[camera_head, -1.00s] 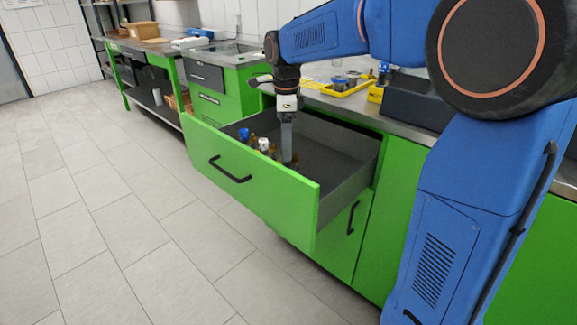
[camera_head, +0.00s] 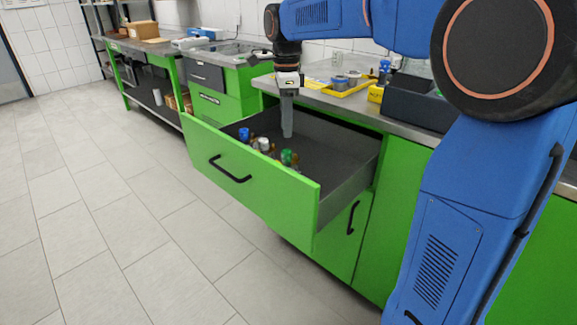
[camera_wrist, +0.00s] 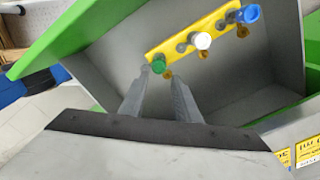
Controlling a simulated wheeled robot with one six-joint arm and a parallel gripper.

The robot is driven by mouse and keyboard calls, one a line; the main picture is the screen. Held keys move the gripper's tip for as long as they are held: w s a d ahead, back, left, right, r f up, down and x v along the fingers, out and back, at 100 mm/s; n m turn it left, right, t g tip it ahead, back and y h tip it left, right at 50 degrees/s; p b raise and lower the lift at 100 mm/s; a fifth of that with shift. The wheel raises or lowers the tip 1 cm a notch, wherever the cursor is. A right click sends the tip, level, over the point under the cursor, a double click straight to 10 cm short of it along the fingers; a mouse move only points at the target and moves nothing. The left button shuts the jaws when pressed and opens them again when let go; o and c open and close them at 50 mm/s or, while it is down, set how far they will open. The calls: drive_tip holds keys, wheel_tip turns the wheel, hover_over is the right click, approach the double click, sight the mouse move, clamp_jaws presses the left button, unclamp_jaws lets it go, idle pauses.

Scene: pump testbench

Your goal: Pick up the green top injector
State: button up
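The green top injector (camera_head: 287,157) stands in the open drawer, at the near end of a row with a white top injector (camera_head: 264,144) and a blue top injector (camera_head: 244,134). In the wrist view the green top (camera_wrist: 158,65) sits at the left end of a yellow holder (camera_wrist: 190,35), just beyond my fingertips. My gripper (camera_head: 287,134) points down into the drawer, behind the row and apart from the green top. In the wrist view my gripper (camera_wrist: 160,82) has its two fingers spread with a gap between them and nothing in it.
The drawer's green front (camera_head: 235,178) and grey walls surround the injectors; its floor behind the row is bare. The worktop above carries a yellow tray (camera_head: 345,87) and a dark grey bin (camera_head: 418,100). The tiled floor in front is clear.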

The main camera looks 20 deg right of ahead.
sight(288, 151)
wheel_tip(288, 151, up, 8)
drive_tip(key=n, duration=0.3)
drive_tip(key=shift+n, duration=0.3)
drive_tip(key=f, duration=1.7)
drive_tip(key=shift+s+d+f, duration=0.1)
drive_tip(key=shift+d+f, duration=0.1)
drive_tip(key=shift+f, duration=0.1)
clamp_jaws()
